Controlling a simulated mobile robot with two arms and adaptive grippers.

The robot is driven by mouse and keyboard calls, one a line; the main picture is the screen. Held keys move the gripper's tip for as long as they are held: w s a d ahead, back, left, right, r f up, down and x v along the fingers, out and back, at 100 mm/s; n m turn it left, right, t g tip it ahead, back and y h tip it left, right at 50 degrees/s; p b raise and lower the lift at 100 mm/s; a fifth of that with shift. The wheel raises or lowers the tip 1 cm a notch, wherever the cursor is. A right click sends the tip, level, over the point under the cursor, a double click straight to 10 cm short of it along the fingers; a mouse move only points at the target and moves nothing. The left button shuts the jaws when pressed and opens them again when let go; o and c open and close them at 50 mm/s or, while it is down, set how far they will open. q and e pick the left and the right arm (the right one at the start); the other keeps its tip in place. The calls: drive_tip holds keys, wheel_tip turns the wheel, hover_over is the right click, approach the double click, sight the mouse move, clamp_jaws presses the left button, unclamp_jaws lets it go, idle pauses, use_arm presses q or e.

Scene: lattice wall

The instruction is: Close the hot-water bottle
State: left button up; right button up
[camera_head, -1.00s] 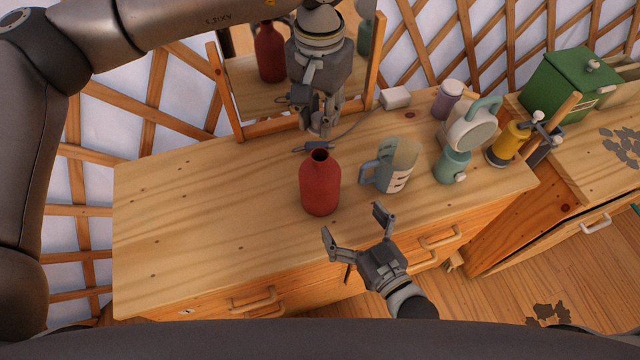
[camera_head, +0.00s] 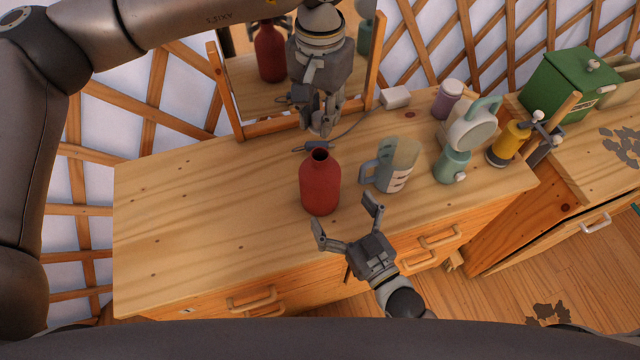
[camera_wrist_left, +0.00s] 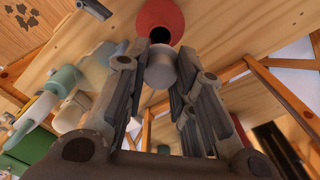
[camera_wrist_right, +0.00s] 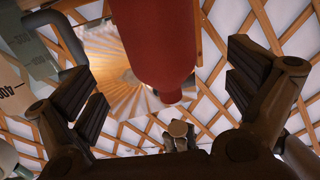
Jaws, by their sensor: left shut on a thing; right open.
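The red hot-water bottle (camera_head: 320,188) stands upright on the wooden dresser top, its dark mouth open. My left gripper (camera_head: 322,122) is above and behind the bottle, pointing down, shut on a small pale grey stopper (camera_wrist_left: 160,68). In the left wrist view the stopper sits close to the bottle's mouth (camera_wrist_left: 161,36) but apart from it. My right gripper (camera_head: 345,216) is open and empty at the dresser's front edge, just in front of the bottle. In the right wrist view the bottle (camera_wrist_right: 157,40) shows between and beyond its open fingers.
A measuring jug (camera_head: 392,166) stands close to the right of the bottle. Further right are a teal-and-white appliance (camera_head: 468,130), a purple-grey jar (camera_head: 447,98) and a yellow cylinder (camera_head: 508,142). A mirror (camera_head: 250,95) stands behind. The dresser's left side is clear.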

drive_tip(key=x, duration=0.9)
drive_tip(key=c, duration=1.4)
use_arm(q)
hover_over(320, 154)
drive_tip(key=shift+f, duration=2.5)
use_arm(e)
drive_tip(key=shift+c, duration=0.2)
